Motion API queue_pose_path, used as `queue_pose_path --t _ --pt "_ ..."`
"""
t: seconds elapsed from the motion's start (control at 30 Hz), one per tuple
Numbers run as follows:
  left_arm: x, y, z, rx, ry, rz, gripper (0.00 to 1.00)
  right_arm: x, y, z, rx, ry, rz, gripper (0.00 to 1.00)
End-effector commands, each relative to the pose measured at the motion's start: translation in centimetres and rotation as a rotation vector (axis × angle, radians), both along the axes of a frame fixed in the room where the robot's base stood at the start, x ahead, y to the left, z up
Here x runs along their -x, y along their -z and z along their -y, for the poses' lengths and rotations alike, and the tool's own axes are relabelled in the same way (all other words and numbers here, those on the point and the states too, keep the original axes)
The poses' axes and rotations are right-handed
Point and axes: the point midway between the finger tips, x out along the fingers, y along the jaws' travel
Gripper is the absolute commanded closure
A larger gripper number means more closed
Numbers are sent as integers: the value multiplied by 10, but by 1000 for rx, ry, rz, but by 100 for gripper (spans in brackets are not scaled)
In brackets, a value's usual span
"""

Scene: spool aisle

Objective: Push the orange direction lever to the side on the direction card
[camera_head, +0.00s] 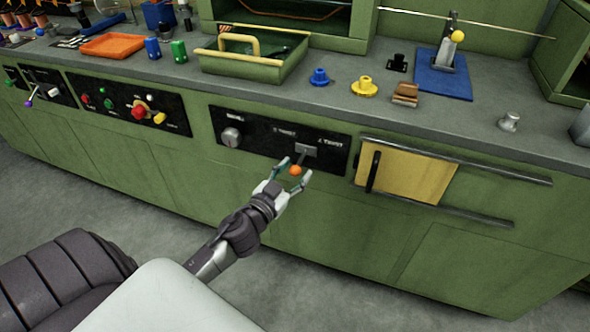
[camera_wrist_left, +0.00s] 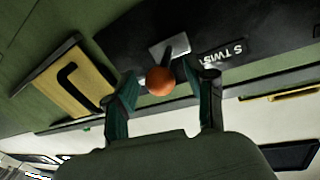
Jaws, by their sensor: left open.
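The orange direction lever (camera_head: 296,171) has a ball knob on a short dark stem, coming out of a grey plate (camera_head: 306,150) on the black panel (camera_head: 262,138) in the green cabinet front. White labels, partly legible as "TWIST", stand on the panel. My left gripper (camera_head: 292,172) is at the lever, with its fingers spread on either side of the ball. In the left wrist view the orange ball (camera_wrist_left: 160,81) sits between the two open teal fingertips (camera_wrist_left: 166,84). Gaps show beside the ball there. My right gripper is not in view. I cannot make out a direction card.
A grey knob (camera_head: 231,137) is left of the lever on the same panel. A yellow sliding door (camera_head: 418,178) with a black handle and metal rails is to the right. The counter above holds a green tray (camera_head: 245,68) and spools. Floor space in front is clear.

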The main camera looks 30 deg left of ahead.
Motion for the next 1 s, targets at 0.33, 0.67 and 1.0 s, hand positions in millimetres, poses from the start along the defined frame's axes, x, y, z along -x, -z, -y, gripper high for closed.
queue_pose_path --t 0.33,0.67,1.0 --pt "-6 0 0 -1 1 -1 45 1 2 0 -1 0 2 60" --pt "-6 0 0 -1 0 -1 95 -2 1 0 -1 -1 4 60" --pt "-6 0 -1 -2 8 -2 100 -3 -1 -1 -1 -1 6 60"
